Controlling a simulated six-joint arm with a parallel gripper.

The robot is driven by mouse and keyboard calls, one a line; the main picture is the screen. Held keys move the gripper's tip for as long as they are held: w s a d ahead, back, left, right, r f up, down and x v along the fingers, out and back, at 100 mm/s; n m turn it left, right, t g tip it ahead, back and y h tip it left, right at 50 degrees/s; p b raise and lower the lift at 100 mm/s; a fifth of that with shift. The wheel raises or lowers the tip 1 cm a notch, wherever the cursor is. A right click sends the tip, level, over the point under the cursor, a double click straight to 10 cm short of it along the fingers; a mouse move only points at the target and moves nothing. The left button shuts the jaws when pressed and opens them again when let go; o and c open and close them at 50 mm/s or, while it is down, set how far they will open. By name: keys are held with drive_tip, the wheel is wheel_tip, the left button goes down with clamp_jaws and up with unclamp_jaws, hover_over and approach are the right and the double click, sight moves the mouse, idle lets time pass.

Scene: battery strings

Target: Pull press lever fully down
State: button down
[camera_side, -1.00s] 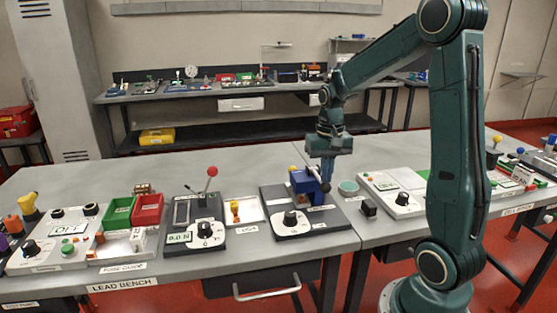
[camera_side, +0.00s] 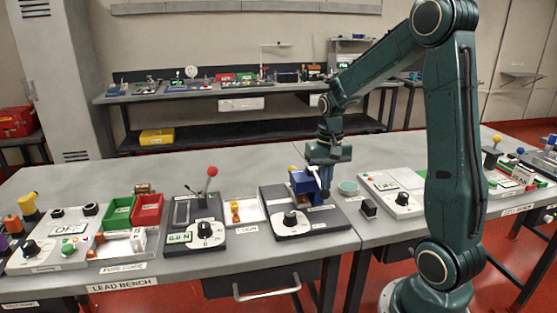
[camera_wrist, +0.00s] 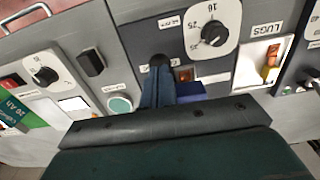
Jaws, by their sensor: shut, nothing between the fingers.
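The press is a blue block (camera_side: 303,184) on a dark base (camera_side: 276,205) with a black dial (camera_side: 290,219). Its lever ends in a dark knob (camera_side: 325,194), low at the block's right side. My gripper (camera_side: 324,183) points down over the lever, fingers shut with nothing between them. In the wrist view, the blue fingers (camera_wrist: 157,82) end at the dark round knob (camera_wrist: 158,60), beside the blue block (camera_wrist: 190,91). The fingertips overlap the knob in view; whether they touch it is unclear. The rest of the lever is mostly hidden.
A device with a red-knobbed lever (camera_side: 211,172) and a white tray (camera_side: 246,212) stand left of the press. A green round pad (camera_side: 348,187) and a small black block (camera_side: 368,209) stand close on the right.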

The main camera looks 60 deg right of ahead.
idle(0.4)
wheel_tip(320, 180, up, 11)
idle(1.6)
drive_tip(key=shift+a, duration=0.1)
drive_tip(key=s+a+n+t, duration=0.2)
drive_tip(key=s+a+n, duration=0.2)
drive_tip(key=a, duration=0.5)
drive_tip(key=s+a+r+n+t, duration=0.1)
drive_tip(key=s+a+n+t, duration=0.2)
drive_tip(key=s+a+n, duration=0.2)
drive_tip(key=s+a, duration=0.3)
drive_tip(key=a, duration=0.2)
drive_tip(key=shift+s+a+t, duration=0.2)
drive_tip(key=shift+t, duration=0.1)
